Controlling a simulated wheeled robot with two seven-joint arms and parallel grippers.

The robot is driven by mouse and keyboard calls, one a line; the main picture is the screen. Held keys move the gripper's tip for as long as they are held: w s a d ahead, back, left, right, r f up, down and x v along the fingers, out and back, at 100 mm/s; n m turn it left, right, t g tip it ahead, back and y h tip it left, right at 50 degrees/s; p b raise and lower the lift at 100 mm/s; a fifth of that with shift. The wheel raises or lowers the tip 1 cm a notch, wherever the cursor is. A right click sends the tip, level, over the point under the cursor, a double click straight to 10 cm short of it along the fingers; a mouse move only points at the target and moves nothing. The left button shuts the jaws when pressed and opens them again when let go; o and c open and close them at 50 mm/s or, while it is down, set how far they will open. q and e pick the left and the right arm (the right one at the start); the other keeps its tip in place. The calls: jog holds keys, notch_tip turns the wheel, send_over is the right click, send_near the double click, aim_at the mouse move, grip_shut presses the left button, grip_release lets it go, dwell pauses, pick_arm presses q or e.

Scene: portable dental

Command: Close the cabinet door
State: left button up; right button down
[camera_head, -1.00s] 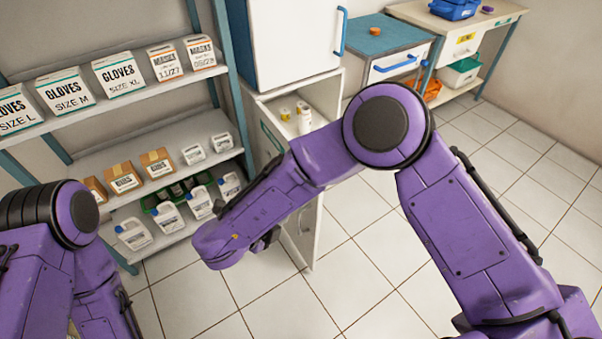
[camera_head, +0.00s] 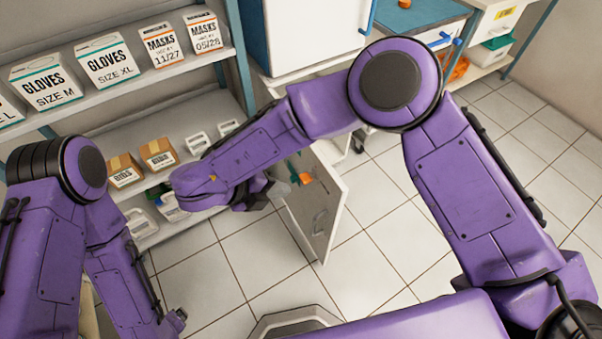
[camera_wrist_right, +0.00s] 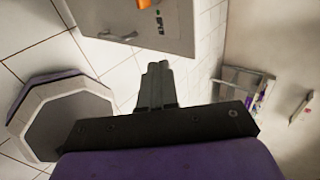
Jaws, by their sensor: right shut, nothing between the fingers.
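The cabinet door (camera_head: 326,226) stands open below the white cabinet (camera_head: 315,30), and its face with a grey handle shows left of its free edge. The door also shows at the top of the right wrist view (camera_wrist_right: 178,22), with the grey handle and an orange part. My right forearm hides much of the lower cabinet.
A shelf rack (camera_head: 120,95) with glove and mask boxes, brown boxes and white bottles stands left of the cabinet. A blue-topped unit (camera_head: 425,18) is at the back right. The tiled floor (camera_head: 375,250) in front and to the right is clear.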

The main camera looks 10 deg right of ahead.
aim_at(330, 185)
jog(key=x, duration=0.4)
jog(key=d+r+p+x, duration=0.1)
jog(key=x, duration=0.2)
jog(key=d+r+x, duration=0.1)
jog(key=x, duration=0.3)
jog(key=shift+d+f+p, duration=0.2)
jog(key=shift+d+p, duration=0.05)
jog(key=shift+p, duration=0.15)
jog(key=shift+w+d+f, duration=0.1)
jog(key=shift+w+d, duration=0.05)
jog(key=shift+d, duration=0.15)
